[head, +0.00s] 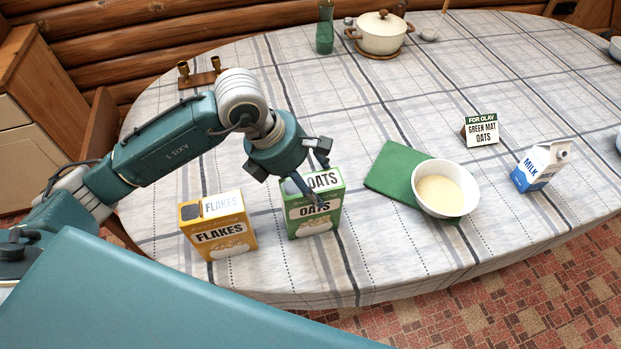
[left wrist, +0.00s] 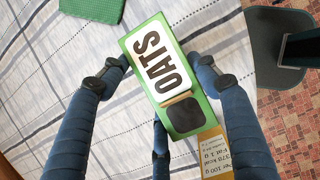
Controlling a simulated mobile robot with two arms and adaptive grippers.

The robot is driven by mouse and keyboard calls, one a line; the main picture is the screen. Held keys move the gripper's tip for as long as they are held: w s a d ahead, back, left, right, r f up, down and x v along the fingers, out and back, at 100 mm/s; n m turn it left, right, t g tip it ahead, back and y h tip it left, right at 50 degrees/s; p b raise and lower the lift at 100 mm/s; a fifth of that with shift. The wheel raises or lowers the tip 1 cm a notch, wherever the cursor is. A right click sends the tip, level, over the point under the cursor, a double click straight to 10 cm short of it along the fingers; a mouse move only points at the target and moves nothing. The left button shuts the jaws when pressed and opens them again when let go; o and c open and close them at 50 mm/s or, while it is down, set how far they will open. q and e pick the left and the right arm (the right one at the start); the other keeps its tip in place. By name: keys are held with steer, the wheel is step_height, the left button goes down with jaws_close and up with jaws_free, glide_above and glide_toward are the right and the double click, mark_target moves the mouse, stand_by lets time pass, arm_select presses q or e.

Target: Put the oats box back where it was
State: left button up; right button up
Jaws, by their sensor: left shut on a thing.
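The green oats box (head: 314,217) is upright on or just above the table, right of the yellow flakes box; I cannot tell if its base touches the cloth. My left gripper (head: 312,178) is over its top, shut on it. In the left wrist view the blue fingers (left wrist: 160,85) reach down around the oats box (left wrist: 140,45), whose top with the OATS label and a dark patch faces the camera. The fingers partly cover the box in the head view. My right gripper is in neither view.
The flakes box (head: 221,229) stands close on the left. A green mat (head: 385,172) with a white bowl (head: 464,205) of oats lies to the right, then a sign (head: 481,131) and milk carton (head: 540,168). A pot (head: 380,35) and candle holder (head: 203,78) are far back. Mid-table cloth is clear.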

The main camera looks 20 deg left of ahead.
arm_select(q)
steer(key=o, duration=1.5)
steer(key=shift+f, duration=0.1)
steer(key=o, duration=0.4)
steer(key=shift+a+r, duration=0.1)
steer(key=shift+r, duration=0.3)
steer(key=b+v, duration=0.2)
steer(key=v, duration=0.8)
steer(key=shift+a+r, duration=0.15)
steer(key=shift+r, duration=0.1)
steer(key=shift+s+a+r, duration=0.1)
steer(key=shift+s+r, duration=0.1)
steer(key=shift+r, duration=0.2)
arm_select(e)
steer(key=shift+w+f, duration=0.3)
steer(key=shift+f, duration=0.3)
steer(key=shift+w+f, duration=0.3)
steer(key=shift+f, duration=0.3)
arm_select(q)
steer(key=shift+f, duration=0.1)
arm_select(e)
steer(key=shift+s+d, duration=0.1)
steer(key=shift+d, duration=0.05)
